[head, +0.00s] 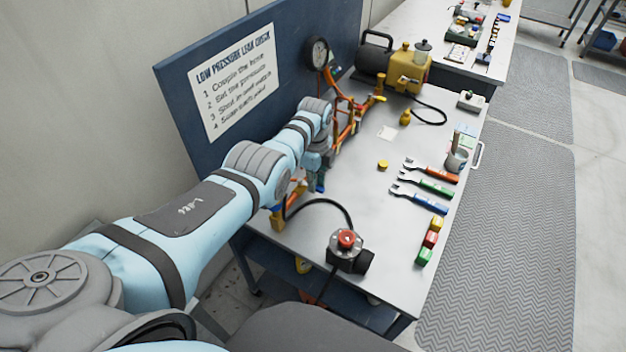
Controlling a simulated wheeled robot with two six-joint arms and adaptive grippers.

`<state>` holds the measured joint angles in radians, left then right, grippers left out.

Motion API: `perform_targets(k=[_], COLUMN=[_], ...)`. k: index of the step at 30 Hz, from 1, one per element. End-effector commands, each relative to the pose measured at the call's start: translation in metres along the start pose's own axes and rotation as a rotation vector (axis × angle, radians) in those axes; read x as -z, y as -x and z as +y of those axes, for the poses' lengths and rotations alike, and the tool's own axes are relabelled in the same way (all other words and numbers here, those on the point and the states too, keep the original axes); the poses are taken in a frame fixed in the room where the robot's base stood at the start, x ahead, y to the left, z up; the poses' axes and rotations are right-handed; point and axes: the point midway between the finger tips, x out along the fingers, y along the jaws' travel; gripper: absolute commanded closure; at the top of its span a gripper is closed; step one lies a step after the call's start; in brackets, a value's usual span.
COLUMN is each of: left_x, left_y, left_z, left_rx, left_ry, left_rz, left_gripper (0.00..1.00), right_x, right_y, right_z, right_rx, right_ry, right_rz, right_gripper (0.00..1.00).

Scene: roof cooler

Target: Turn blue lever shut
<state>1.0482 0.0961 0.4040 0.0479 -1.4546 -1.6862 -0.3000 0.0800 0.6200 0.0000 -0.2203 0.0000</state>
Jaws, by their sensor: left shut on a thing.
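My left arm reaches across from the left, and my left gripper (319,172) points down at the orange pipework (344,135) along the board. It is shut on the blue lever (320,185), of which only a small blue part shows at the fingertips. The arm and gripper hide most of the lever and the valve under it, so I cannot tell the lever's angle. A round pressure gauge (317,53) stands at the top of the pipework. My right gripper is not in view.
A yellow tank unit (408,70) stands at the bench's back. Wrenches (425,187) with coloured handles and colour blocks (430,240) lie to the right. A red-knobbed device (347,250) with a black hose stands in front. The bench middle (345,185) is mostly clear.

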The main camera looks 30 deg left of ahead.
Motion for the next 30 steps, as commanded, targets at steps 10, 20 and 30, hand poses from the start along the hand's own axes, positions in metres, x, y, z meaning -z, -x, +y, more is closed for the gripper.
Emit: perform_targets(k=[10,20,30], left_x=[0.000,0.000,0.000], left_y=[0.001,0.002,0.075], left_z=[-0.001,-0.001,-0.001], left_rx=[0.003,0.002,0.007], left_ry=[0.001,0.002,0.001], left_rz=[0.000,0.000,-0.001], left_gripper=[0.65,0.65,0.65], right_x=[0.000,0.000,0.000], right_y=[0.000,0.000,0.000], right_z=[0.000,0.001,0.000], right_rx=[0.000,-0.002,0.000], right_ry=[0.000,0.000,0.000], right_rz=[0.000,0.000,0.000], right_gripper=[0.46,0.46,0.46])
